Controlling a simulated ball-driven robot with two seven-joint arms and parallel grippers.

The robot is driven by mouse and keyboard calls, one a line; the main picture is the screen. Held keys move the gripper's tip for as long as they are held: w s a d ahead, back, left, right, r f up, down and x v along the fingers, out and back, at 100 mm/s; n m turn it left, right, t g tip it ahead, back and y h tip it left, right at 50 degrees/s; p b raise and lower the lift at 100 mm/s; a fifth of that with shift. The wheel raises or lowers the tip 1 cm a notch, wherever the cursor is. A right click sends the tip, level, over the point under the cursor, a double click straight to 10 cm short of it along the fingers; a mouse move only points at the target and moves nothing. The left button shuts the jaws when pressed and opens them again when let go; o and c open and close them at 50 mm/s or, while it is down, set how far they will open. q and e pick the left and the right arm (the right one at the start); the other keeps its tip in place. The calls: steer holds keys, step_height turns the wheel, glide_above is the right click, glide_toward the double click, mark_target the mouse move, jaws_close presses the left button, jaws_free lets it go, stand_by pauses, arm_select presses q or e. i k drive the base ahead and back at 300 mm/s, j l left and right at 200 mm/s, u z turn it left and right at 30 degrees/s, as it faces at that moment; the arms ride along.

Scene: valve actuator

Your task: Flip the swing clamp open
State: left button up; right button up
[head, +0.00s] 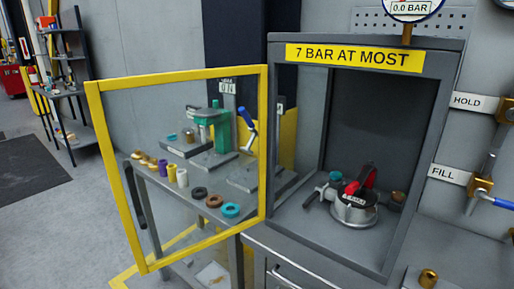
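A round silver device (354,209) sits on the floor of the open grey cabinet at the right. A black and red curved piece (360,180) stands up over its top and may be the swing clamp. A teal cap (336,177) shows at its left, with a dark rod sticking out, and a brass-coloured fitting (397,199) at its right. On the bench seen through the door, a blue handle (247,125) rises at a slant from a grey base plate; this could also be a clamp. I cannot tell which is meant. Neither gripper is in view.
The yellow-framed clear door (265,150) stands open to the left of the cabinet. Behind it, the bench holds a green press (214,125) and several coloured rings and bushings. Valves labelled HOLD (472,102) and FILL (449,174) are on the right wall. A brass part (428,278) stands at front right.

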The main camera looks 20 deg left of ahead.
mark_target(359, 182)
steer(key=j+z, duration=0.15)
steer(key=z, duration=0.25)
steer(key=j+z, duration=0.15)
steer(key=z, duration=0.3)
steer(key=j+z, duration=0.15)
steer(key=j, duration=0.25)
steer(key=k+j+z, duration=0.15)
steer(key=j, duration=0.25)
steer(key=j+z, duration=0.15)
steer(key=j, duration=0.2)
steer(key=k+j+z, duration=0.15)
steer(key=j, duration=0.25)
steer(key=k+j+z, duration=0.15)
steer(key=j, duration=0.2)
steer(key=k+j, duration=0.1)
steer(key=j, duration=0.3)
steer(key=k+j, duration=0.15)
steer(key=j, duration=0.2)
steer(key=k+j, duration=0.1)
steer(key=j, duration=0.3)
